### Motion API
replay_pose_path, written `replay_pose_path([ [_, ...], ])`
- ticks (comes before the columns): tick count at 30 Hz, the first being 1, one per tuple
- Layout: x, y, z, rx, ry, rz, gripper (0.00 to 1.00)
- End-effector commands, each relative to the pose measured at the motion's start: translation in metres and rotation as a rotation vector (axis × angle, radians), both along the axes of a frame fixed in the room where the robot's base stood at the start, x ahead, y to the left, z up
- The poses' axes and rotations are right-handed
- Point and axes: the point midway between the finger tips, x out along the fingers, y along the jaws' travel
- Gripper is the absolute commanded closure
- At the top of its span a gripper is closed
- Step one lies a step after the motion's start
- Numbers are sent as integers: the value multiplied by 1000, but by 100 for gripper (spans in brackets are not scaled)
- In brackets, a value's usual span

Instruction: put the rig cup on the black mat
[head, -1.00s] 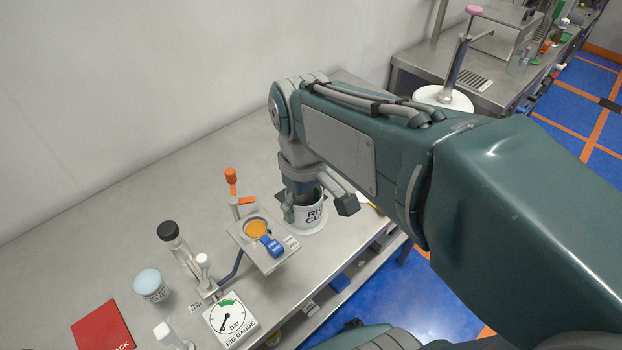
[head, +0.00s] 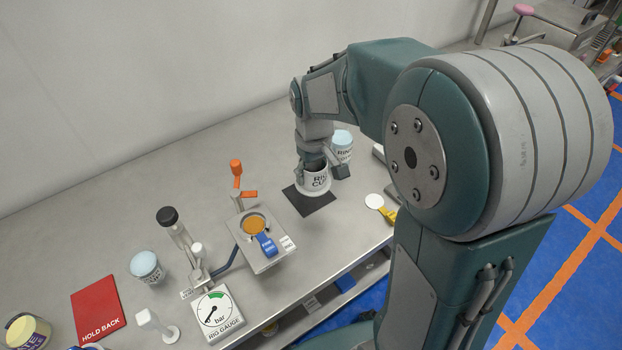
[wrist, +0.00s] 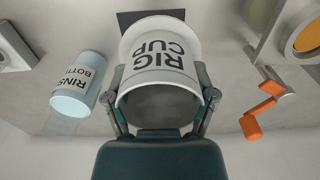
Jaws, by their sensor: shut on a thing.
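The white rig cup (head: 318,181) with black lettering stands upright in my gripper, over the back part of the black mat (head: 312,203). In the wrist view the rig cup (wrist: 160,55) fills the middle, with a finger on each side of its rim. My gripper (head: 322,170) is shut on the cup; it also shows in the wrist view (wrist: 160,105). A dark corner of the black mat (wrist: 135,17) shows past the cup's base. I cannot tell whether the base touches the mat.
A rinse bottle (head: 342,148) stands close behind the cup, to its right. A rig stand with an orange-filled dish (head: 254,224) and orange handle (head: 236,168) is to the left. A red hold-back card (head: 99,309) lies far left.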

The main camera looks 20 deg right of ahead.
Motion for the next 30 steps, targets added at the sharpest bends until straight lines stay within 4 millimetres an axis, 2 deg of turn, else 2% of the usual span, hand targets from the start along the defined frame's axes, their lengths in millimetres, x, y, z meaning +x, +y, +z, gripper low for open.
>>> replay_pose_path([
  [3, 15, -1, -22, -2, 8, 2, 75],
  [9, 32, -4, -43, -4, 3, 2, 75],
  [14, 39, -8, -52, -2, 3, 1, 75],
  [20, 39, -10, -80, -1, 5, 2, 75],
  [30, 39, -7, -84, -3, 2, 2, 75],
])
